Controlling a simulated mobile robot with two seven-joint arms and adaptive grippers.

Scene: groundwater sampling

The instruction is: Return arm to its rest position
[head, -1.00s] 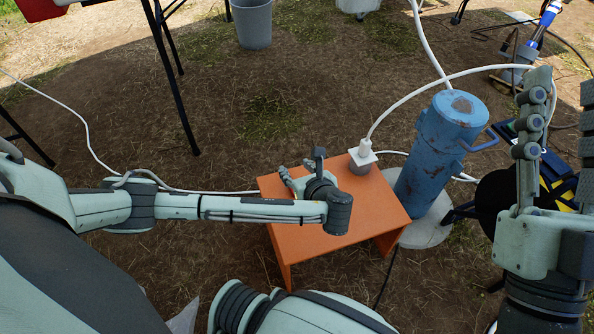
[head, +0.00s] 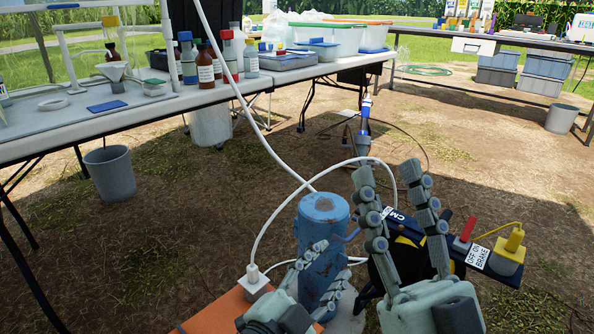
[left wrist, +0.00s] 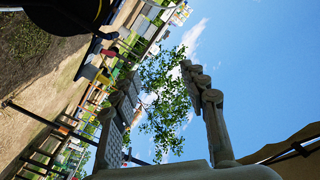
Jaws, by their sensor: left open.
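My left gripper (head: 336,258) is open and empty in the lower middle of the head view, its fingers pointing up. It overlaps the lower part of the blue cylinder (head: 322,208); whether they touch cannot be told. Its spread fingers (left wrist: 158,76) also show in the left wrist view, with sky and leaves between them and nothing held. My right gripper (head: 388,168) is open and empty, upright to the right of the cylinder. The left arm's links are mostly outside the head view.
An orange stool (head: 222,314) with a white plug (head: 253,274) stands left of the cylinder. White hoses loop around it. A reel with a brake box (head: 492,258) stands behind my right gripper. A laden table (head: 150,108) spans the back left; a grey bucket (head: 109,172) stands below.

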